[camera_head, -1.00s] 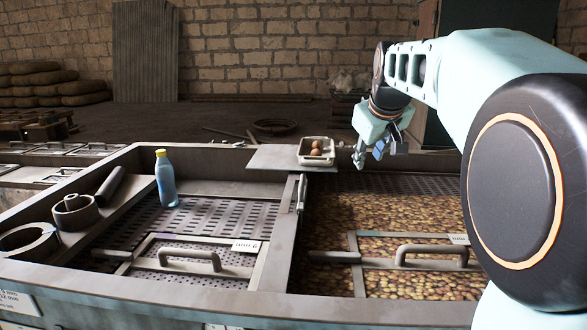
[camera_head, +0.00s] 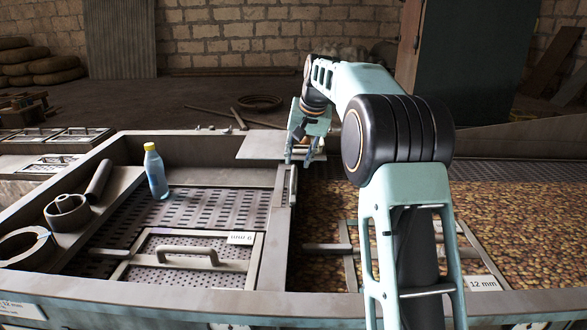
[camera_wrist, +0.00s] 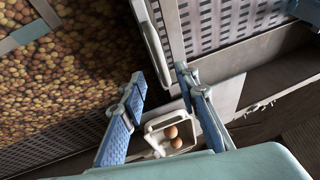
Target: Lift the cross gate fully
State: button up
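What looks like the cross gate is an upright plate with a pale bar handle (camera_head: 293,186), in the divider between the left and right bays. The handle also shows at the top of the wrist view (camera_wrist: 151,42). My gripper (camera_head: 304,155) is above the far end of the divider, pointing down. In the wrist view my gripper (camera_wrist: 160,84) has its blue fingers spread, with nothing between the tips. The near end of the handle lies just ahead of the tips, and I see no contact. I cannot tell how high the gate stands.
A small light tray with two brown round items (camera_wrist: 172,137) lies under the fingers. A blue bottle with a yellow cap (camera_head: 156,170) stands in the left bay. The right bay (camera_head: 400,225) is full of brown round produce. Hatches with handles (camera_head: 175,252) lie near the front.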

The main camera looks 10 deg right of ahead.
aim_at(293, 173)
jog(key=x, duration=0.5)
jog(key=shift+w+a+f+p, duration=0.1)
jog(key=shift+w+f+p, duration=0.1)
jog(key=shift+f+p, duration=0.15)
jog(key=shift+c, duration=0.7)
grip_shut()
